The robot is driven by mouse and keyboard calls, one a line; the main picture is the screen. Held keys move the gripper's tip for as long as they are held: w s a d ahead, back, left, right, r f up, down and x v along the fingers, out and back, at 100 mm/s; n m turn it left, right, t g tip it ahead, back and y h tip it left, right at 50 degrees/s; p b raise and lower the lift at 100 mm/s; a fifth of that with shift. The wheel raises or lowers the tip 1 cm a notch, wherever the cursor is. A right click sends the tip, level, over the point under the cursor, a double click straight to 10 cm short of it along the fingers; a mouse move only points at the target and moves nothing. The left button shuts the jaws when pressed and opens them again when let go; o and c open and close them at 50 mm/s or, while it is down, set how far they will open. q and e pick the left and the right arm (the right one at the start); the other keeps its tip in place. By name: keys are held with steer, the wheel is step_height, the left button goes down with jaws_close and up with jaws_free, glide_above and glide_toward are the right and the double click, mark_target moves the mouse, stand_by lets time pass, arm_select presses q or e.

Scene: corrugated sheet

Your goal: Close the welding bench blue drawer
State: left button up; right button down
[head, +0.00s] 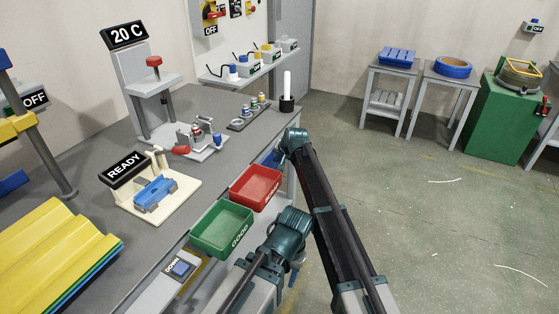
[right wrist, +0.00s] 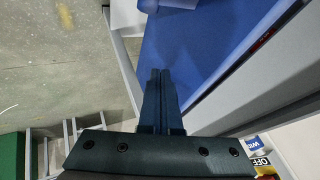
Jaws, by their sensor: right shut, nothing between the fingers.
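The blue drawer (head: 270,157) shows in the head view as a small blue patch at the bench's right side, beyond the red bin. It is mostly hidden by the bin and my right arm, so how far out it stands is unclear there. In the right wrist view a broad blue surface of the drawer (right wrist: 205,45) fills the upper middle. My right gripper (right wrist: 160,73) is shut and empty, its fingertips over this blue surface; contact cannot be told. In the head view, the end of my right arm is beside the drawer, with its fingers hidden. My left gripper is not visible.
A red bin (head: 255,187) and a green bin (head: 221,229) hang along the grey bench's (head: 95,165) front edge. A white rod in a black holder (head: 287,104) stands at the bench's far corner. Side tables and a green cabinet (head: 489,122) stand right, beyond open floor.

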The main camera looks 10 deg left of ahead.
arm_select(q)
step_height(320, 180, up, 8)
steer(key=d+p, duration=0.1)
steer(key=p, duration=0.7)
arm_select(e)
steer(key=s+d+r, duration=0.6)
steer(key=d+r, duration=0.1)
steer(key=r, duration=0.1)
steer(key=shift+s, duration=0.15)
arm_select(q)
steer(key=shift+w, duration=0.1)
arm_select(e)
steer(key=shift+d, duration=0.1)
